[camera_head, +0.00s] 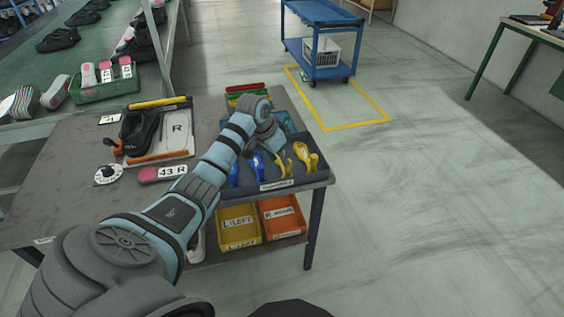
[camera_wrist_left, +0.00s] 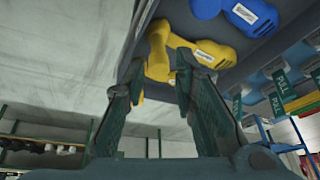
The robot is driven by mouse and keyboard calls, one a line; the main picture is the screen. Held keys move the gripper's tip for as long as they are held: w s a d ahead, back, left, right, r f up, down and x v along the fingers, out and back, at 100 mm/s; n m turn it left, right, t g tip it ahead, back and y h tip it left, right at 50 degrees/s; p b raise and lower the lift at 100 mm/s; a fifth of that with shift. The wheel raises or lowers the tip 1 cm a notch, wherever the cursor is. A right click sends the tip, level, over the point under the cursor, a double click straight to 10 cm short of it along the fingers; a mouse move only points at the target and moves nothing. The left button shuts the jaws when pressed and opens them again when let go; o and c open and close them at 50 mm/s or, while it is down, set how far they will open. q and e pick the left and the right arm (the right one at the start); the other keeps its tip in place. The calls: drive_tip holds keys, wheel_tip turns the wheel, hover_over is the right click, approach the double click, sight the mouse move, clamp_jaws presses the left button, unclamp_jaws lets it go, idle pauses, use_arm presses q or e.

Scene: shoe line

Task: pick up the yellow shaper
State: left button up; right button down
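Two yellow shapers, one (camera_head: 307,156) at the right end and one (camera_head: 283,166) left of it, lie in a dark tray (camera_head: 282,187) at the table's right side. In the left wrist view a labelled yellow shaper (camera_wrist_left: 168,48) lies just beyond and between the fingertips of my left gripper (camera_wrist_left: 160,82). The fingers stand apart, with no clear grip on it. In the head view my wrist hides most of this gripper above the tray. My right gripper is out of view.
Blue shapers (camera_head: 258,166) lie left of the yellow ones. A yellow bin (camera_head: 239,226) and an orange bin (camera_head: 283,217) sit under the tray. Floor to the right is clear.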

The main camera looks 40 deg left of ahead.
use_arm(q)
drive_tip(key=b+x, duration=0.1)
drive_tip(key=x, duration=0.4)
drive_tip(key=b+x, duration=0.1)
drive_tip(key=x, duration=0.1)
drive_tip(key=shift+w+d+f+b, duration=0.2)
drive_tip(key=shift+w+b, duration=0.1)
drive_tip(key=shift+w, duration=0.2)
drive_tip(key=shift+r, duration=0.1)
clamp_jaws()
drive_tip(key=shift+r, duration=0.1)
wheel_tip(320, 180, up, 20)
drive_tip(key=p, duration=0.4)
